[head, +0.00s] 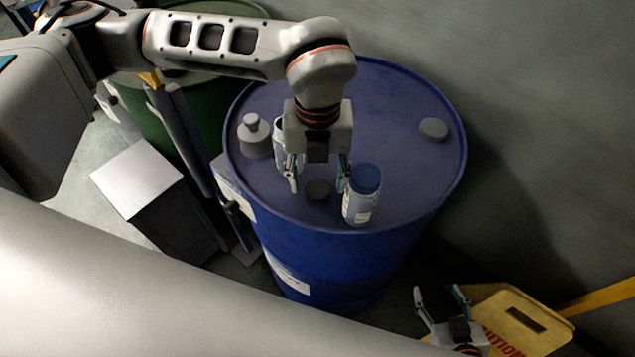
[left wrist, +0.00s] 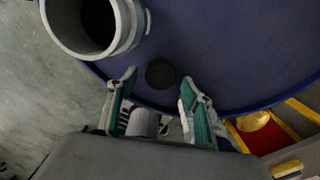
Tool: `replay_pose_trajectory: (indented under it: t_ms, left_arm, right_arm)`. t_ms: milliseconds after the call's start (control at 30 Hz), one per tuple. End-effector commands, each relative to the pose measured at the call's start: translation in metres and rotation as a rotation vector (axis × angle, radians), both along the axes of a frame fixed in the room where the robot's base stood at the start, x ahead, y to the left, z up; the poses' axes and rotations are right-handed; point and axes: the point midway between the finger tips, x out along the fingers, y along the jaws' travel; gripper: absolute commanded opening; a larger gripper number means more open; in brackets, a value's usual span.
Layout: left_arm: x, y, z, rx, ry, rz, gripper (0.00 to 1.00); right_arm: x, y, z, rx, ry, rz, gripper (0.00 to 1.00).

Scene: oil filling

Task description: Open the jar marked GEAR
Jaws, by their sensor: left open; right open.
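A jar with a blue lid (head: 361,197) stands upright on the blue drum; its label is too small to read. A second pale jar (head: 281,150) stands behind my left gripper, mostly hidden, its marking not visible. I cannot tell which is marked GEAR. My left gripper (head: 318,186) is open and empty, pointing down over the drum. Its right finger is close beside the blue-lidded jar; contact is unclear. A small dark disc (head: 318,191) lies on the drum between the fingertips in view and also shows in the left wrist view (left wrist: 160,74). My right gripper (head: 441,290) is open and empty.
The blue drum (head: 400,178) also bears a knobbed grey object (head: 253,138) and a grey cap (head: 433,129). The left wrist view shows a pale round container with a dark opening (left wrist: 97,25). A yellow caution sign (head: 518,322) is near my right gripper. The drum's right top is mostly clear.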

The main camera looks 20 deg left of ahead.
Motion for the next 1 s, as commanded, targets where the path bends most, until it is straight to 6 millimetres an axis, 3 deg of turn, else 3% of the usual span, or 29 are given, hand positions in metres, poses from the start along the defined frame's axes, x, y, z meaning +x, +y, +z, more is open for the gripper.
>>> replay_pose_trajectory:
  t_ms: [300, 500, 1000]
  left_arm:
    - [0.001, 0.000, 0.066, -0.001, -0.004, 0.001, 0.50]
    - [0.000, 0.000, 0.093, 0.001, -0.002, 0.001, 0.50]
    - [0.000, 0.000, 0.102, 0.000, 0.000, 0.000, 0.50]
  right_arm:
    - [-0.001, 0.000, -0.006, 0.000, 0.004, 0.000, 0.57]
    - [-0.002, 0.000, -0.008, 0.000, 0.005, 0.000, 0.57]
    - [0.000, 0.000, -0.007, -0.001, 0.002, 0.000, 0.57]
